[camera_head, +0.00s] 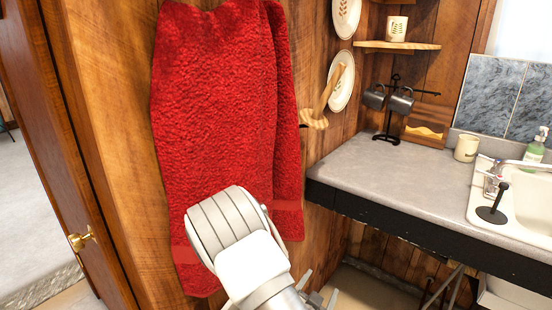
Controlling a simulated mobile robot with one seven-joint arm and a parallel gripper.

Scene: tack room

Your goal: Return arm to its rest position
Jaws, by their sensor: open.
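My arm (240,245) rises from the bottom edge in front of a red towel hanging on the wood wall. Its pale, rounded links hide the towel's lower middle. My gripper (318,295) shows only in part at the bottom edge, just right of the arm, with grey finger parts standing apart. It is open, and I see nothing between the fingers. The rest of the gripper is hidden by the arm or cut off by the frame.
The red towel (215,120) hangs close behind my arm. A grey counter (400,185) with a dark front edge is at the right, with a mug rack (388,110) and a sink (525,205). A door with a brass knob (82,238) is at the left.

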